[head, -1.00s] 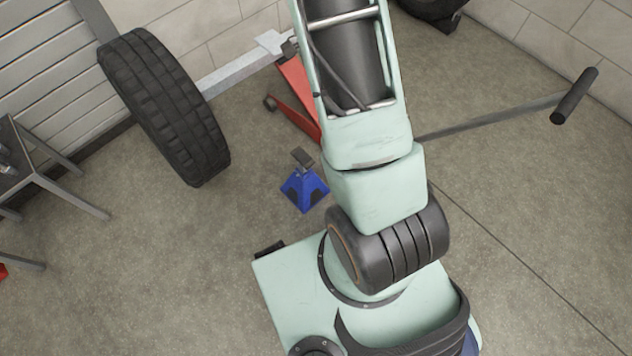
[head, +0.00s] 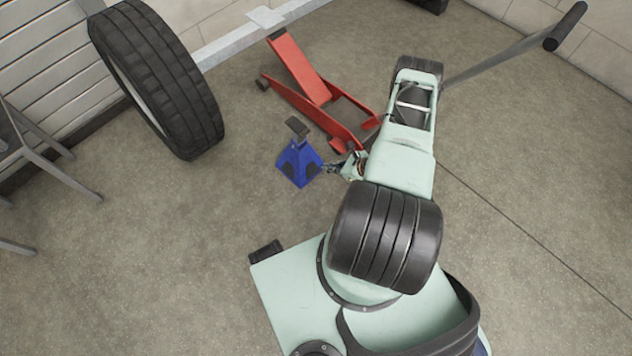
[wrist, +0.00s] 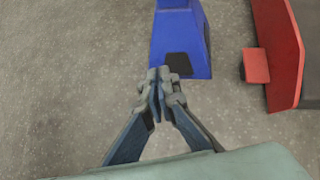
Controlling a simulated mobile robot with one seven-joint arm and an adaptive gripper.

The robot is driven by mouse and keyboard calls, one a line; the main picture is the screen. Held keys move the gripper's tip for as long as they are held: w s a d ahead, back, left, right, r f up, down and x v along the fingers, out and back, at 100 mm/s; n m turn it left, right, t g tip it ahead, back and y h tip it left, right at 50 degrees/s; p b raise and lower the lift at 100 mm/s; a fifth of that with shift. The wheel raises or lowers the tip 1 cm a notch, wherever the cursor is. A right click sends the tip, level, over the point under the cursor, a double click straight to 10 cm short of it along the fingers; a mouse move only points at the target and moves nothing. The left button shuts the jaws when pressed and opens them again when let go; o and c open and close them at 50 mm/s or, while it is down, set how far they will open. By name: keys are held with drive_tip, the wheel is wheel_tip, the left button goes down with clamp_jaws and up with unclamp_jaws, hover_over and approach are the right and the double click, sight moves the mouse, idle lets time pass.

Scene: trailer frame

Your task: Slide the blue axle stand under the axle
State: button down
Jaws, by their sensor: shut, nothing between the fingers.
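The blue axle stand (head: 300,165) stands upright on the floor with a dark saddle on top, left of my arm in the head view. The grey axle (head: 235,42) runs from the tyre toward the back, above and behind the stand, which is not under it. My gripper (head: 330,168) is shut and empty, low at the stand's right side. In the wrist view the fingertips (wrist: 160,76) are at the lower edge of the stand (wrist: 181,45). I cannot tell whether they touch it.
A red floor jack (head: 300,75) stands close behind the stand and gripper, its long handle (head: 510,58) reaching right. It also shows in the wrist view (wrist: 283,50). A large tyre (head: 160,80) is on the left, near a grey metal table (head: 45,160). Floor between the tyre and stand is clear.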

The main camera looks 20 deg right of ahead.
sight(310, 172)
drive_tip(key=s+d+f+m+t+h, duration=0.1)
drive_tip(key=s+f+m+h, duration=0.2)
drive_tip(key=f, duration=0.4)
drive_tip(key=shift+y, duration=0.5)
drive_tip(key=b+x, duration=0.1)
drive_tip(key=x, duration=0.1)
drive_tip(key=b+x, duration=0.2)
drive_tip(key=x, duration=0.1)
drive_tip(key=b+x, duration=0.2)
drive_tip(key=x, duration=0.1)
drive_tip(key=shift+s+f, duration=0.25)
drive_tip(key=shift+f, duration=0.15)
drive_tip(key=w, duration=0.1)
drive_tip(key=w+a+b, duration=0.1)
drive_tip(key=w, duration=0.1)
drive_tip(key=shift+w, duration=0.2)
drive_tip(key=shift+w+a, duration=0.2)
drive_tip(key=shift+w, duration=0.25)
